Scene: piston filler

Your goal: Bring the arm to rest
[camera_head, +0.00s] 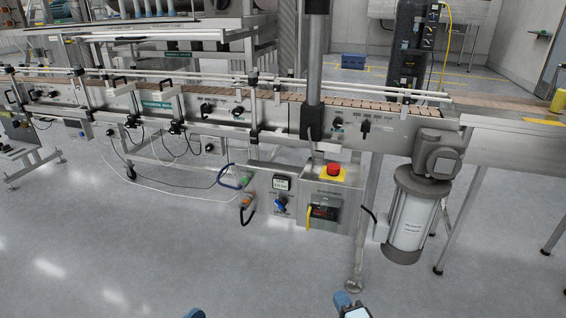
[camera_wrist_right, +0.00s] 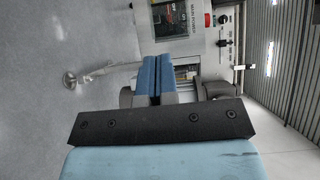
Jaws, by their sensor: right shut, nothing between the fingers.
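My right gripper shows in the right wrist view (camera_wrist_right: 155,72), its two blue finger pads pressed together with nothing between them. In the head view, a blue and dark part of my right arm (camera_head: 350,305) shows at the bottom edge, over the floor and in front of the conveyor. The fingers point toward the machine's control panel (camera_wrist_right: 185,22), apart from it as far as I can tell. Only a small blue part at the bottom edge left of centre shows besides; my left gripper itself is not visible.
A long conveyor (camera_head: 270,112) runs across the head view. A control box with a red emergency button (camera_head: 333,170) hangs at its front, beside a grey motor (camera_head: 412,220). A support leg (camera_head: 362,240) stands on the floor. The grey floor (camera_head: 130,250) in front is clear.

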